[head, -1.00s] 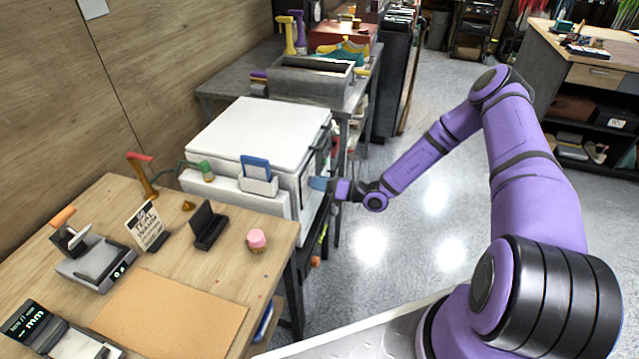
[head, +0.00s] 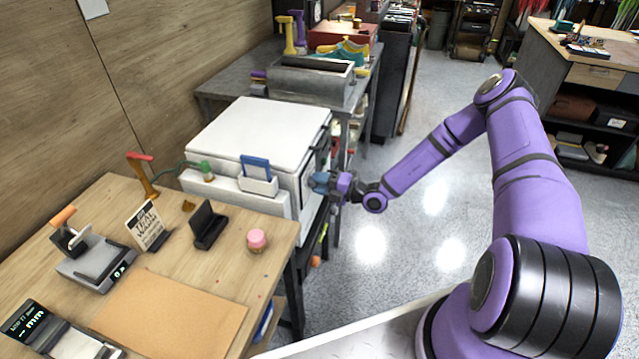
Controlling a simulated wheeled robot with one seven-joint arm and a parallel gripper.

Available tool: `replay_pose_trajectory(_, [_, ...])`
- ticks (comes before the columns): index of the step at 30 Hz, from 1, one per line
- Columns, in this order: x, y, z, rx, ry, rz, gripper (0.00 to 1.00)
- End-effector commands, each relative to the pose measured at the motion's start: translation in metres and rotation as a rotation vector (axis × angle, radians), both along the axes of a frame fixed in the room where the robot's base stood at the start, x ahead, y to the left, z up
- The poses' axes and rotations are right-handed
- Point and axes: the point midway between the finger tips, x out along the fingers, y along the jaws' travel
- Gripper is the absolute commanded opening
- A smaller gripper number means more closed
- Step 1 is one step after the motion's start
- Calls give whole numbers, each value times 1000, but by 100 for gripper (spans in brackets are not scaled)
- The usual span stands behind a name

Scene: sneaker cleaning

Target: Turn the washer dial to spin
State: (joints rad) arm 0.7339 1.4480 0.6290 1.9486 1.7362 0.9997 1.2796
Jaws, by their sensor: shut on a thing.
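The washer (head: 262,136) is a white box between the wooden bench and the grey table, its front facing right. My gripper (head: 318,182) is at the washer's front face, at the upper part. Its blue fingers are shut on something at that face. The dial is hidden behind the fingers, so its setting and markings cannot be read. My purple arm reaches in from the right.
The wooden bench (head: 172,326) at the near left holds a pink-topped jar (head: 257,239), a black stand (head: 208,225) and a small sign (head: 147,226). A grey table with a metal bin (head: 310,82) stands beyond the washer. The floor (head: 400,235) right of the washer is clear.

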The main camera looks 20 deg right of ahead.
Motion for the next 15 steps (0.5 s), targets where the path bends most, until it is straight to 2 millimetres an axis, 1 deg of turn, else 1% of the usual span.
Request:
replay_pose_trajectory(6, [0,-1,0,110,152,-2,14])
replay_pose_trajectory(15, [1,-1,0,219,302,-2,14])
